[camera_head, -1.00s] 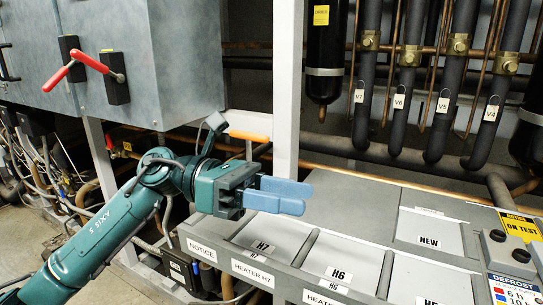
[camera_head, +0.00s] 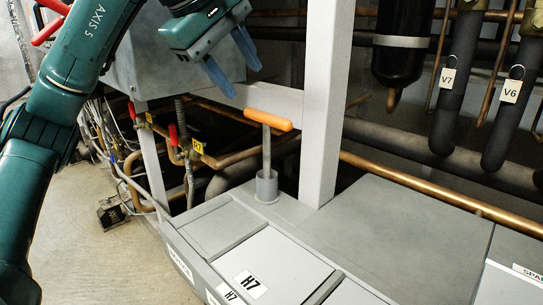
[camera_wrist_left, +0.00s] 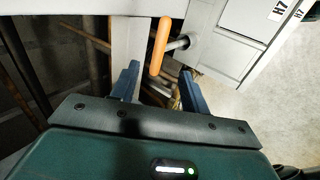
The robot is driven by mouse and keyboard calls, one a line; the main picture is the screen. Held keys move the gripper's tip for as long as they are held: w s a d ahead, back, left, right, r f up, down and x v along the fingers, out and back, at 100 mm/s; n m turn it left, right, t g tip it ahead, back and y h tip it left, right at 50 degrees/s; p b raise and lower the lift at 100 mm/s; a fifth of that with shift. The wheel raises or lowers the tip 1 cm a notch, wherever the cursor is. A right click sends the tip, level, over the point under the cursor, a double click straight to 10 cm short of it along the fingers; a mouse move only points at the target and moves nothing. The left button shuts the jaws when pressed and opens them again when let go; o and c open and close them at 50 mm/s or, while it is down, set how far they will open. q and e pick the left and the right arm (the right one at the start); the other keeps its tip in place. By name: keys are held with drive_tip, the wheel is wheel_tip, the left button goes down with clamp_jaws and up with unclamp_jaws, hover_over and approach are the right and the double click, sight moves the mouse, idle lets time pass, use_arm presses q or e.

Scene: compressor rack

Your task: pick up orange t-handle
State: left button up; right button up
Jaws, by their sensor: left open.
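The orange T-handle (camera_head: 268,120) stands upright, its grey stem in a short grey socket (camera_head: 267,186) at the back corner of the grey bench. My left gripper (camera_head: 232,66) is above and to the left of the handle in the head view, its two blue fingers spread apart and empty. In the left wrist view the orange bar (camera_wrist_left: 160,46) lies ahead of the gap between the fingers (camera_wrist_left: 158,84), with its stem running off to the right. The fingers do not appear to touch it. My right gripper is not in view.
A light grey post (camera_head: 322,100) rises just right of the handle. A horizontal grey beam (camera_head: 262,98) runs behind it. Copper pipes and valves with red handles (camera_head: 173,135) are at the left. Bench compartments, one labelled H7 (camera_head: 250,284), lie in front.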

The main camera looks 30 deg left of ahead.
sight(266, 115)
use_arm(q)
drive_tip(key=b+x, duration=0.1)
drive_tip(key=x, duration=0.8)
drive_tip(key=shift+f, duration=0.15)
drive_tip(key=shift+c, duration=0.3)
clamp_jaws()
